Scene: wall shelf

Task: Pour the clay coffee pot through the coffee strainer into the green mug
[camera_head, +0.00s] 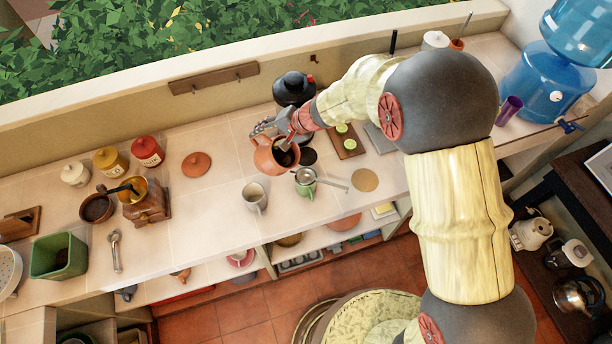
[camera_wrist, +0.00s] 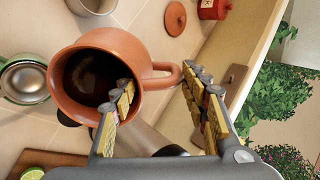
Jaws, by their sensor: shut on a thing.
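The clay coffee pot (camera_head: 264,157) is orange-brown with dark coffee inside. In the wrist view the pot (camera_wrist: 122,48) shows its open mouth, and its handle lies between my fingers. My gripper (camera_head: 288,133) is shut on the pot; it also shows in the wrist view (camera_wrist: 158,88). The green mug (camera_head: 307,190) stands on the counter just right of and nearer than the pot. The metal coffee strainer (camera_head: 308,176) rests over the mug's mouth, its handle pointing right. In the wrist view the strainer (camera_wrist: 22,80) is left of the pot. I see no stream of coffee.
A pale mug (camera_head: 254,196) stands left of the green mug. A black kettle-like pot (camera_head: 294,88) and a board with lime pieces (camera_head: 346,141) are behind. A clay lid (camera_head: 196,164) lies left. The counter's front edge is close to the mugs.

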